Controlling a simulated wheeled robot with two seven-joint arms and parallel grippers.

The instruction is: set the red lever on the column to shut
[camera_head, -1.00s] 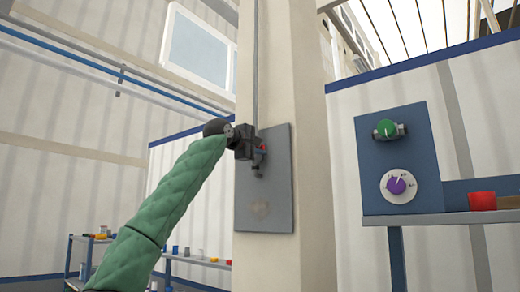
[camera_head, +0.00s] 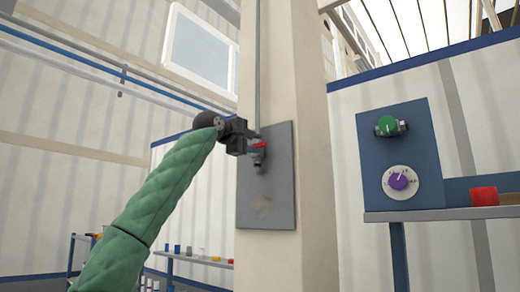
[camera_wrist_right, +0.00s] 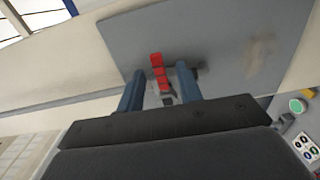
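The red lever (camera_head: 259,145) is on a small valve mounted on a grey plate (camera_head: 280,205) on the beige column (camera_head: 315,190). My right gripper (camera_head: 252,136) is just left of the lever, with part of the valve hidden behind it. In the right wrist view the two blue fingers stand apart, with the red lever (camera_wrist_right: 157,66) seen between them and no clear contact. There the lever looks crosswise to the grey pipe (camera_wrist_right: 60,106). My left gripper is not in view.
A blue panel (camera_head: 370,165) with a green knob (camera_head: 387,125) and a purple dial (camera_head: 399,181) stands to the right. A red container (camera_head: 484,196) sits on the shelf beside it. Low tables with small items are behind at left.

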